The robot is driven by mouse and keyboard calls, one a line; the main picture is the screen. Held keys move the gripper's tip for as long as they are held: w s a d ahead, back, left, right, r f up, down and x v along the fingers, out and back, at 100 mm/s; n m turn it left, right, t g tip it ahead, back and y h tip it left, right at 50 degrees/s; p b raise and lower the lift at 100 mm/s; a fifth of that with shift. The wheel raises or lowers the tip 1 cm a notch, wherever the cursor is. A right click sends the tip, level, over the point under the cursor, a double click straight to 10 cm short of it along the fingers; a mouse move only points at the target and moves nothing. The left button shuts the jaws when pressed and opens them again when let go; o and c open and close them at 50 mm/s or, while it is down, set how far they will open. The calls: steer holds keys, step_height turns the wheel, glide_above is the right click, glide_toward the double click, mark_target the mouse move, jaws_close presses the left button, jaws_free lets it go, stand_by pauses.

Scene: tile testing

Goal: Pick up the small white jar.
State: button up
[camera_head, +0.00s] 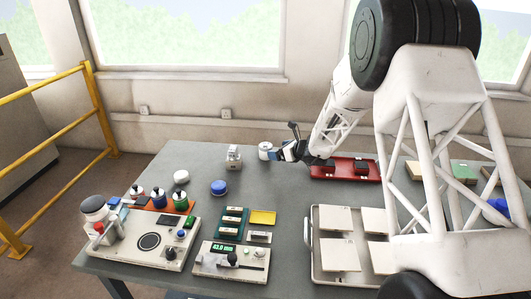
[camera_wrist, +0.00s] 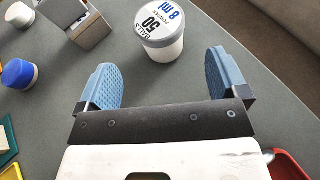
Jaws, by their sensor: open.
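A small white jar (camera_wrist: 163,48) with printed lettering on its lid is at the top middle of the wrist view, just beyond my fingertips. In the head view this jar (camera_head: 264,150) stands upright near the back edge of the table. My gripper (camera_head: 277,154) is at its right side, low over the table. In the wrist view my gripper (camera_wrist: 160,72) has its two blue pads spread apart with nothing between them. Another low white round container (camera_head: 181,177) stands farther left; it also shows in the wrist view (camera_wrist: 20,14).
A grey-white block-like device (camera_head: 234,155) stands just left of the jar. A blue-topped container (camera_head: 219,188) is nearer the front. A red tray (camera_head: 340,172) lies right of my gripper. A pale tray with tiles (camera_head: 313,254) and instruments (camera_head: 150,243) fill the front.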

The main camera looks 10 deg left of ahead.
mark_target(266, 150)
steer(key=shift+x, duration=1.25)
steer(key=shift+x, duration=2.65)
steer(key=shift+d, duration=0.1)
steer(key=shift+c, duration=0.3)
steer(key=c, duration=1)
